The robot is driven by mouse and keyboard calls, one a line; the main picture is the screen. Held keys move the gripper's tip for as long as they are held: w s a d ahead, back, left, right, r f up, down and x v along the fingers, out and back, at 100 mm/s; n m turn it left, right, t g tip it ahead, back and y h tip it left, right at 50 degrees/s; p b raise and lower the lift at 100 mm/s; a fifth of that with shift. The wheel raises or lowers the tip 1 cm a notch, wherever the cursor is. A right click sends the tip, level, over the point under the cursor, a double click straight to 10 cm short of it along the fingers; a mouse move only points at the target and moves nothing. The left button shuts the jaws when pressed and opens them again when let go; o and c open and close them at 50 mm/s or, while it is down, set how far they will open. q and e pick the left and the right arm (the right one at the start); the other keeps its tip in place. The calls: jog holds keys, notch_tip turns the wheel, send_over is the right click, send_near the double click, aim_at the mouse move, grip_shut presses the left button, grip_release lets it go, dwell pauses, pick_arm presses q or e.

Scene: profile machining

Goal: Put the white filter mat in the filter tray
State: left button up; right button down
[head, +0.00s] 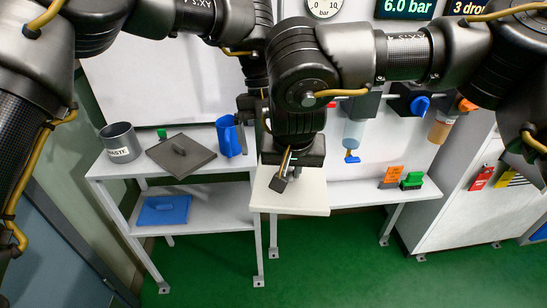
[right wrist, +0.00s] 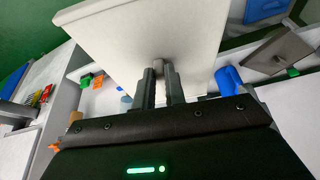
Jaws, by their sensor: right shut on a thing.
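The white filter mat (head: 312,197) is a flat, cream-white square plate. It hangs in front of the bench under my right gripper (head: 292,172). In the right wrist view, the right gripper (right wrist: 160,82) is shut on a small grey grip on the mat (right wrist: 140,35). My left gripper (head: 252,108) is partly behind my right arm, above the bench near a blue jug; its fingers are too unclear to judge. I cannot tell for sure which thing is the filter tray. A dark grey plate with a handle (head: 188,160) lies on the left bench top.
A grey waste bin (head: 121,143) and the blue jug (head: 229,137) stand on the left bench. A blue piece with a handle (head: 163,210) lies on its lower shelf. The green floor in front is clear.

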aim_at(274, 170)
pick_arm(q)
jog(key=shift+x, duration=2.65)
jog(key=shift+c, duration=0.3)
jog(key=c, duration=0.7)
jog(key=shift+c, duration=1.3)
pick_arm(e)
jog(key=c, duration=1.4)
grip_release()
jog(key=shift+o, duration=0.2)
jog(key=v, duration=1.2)
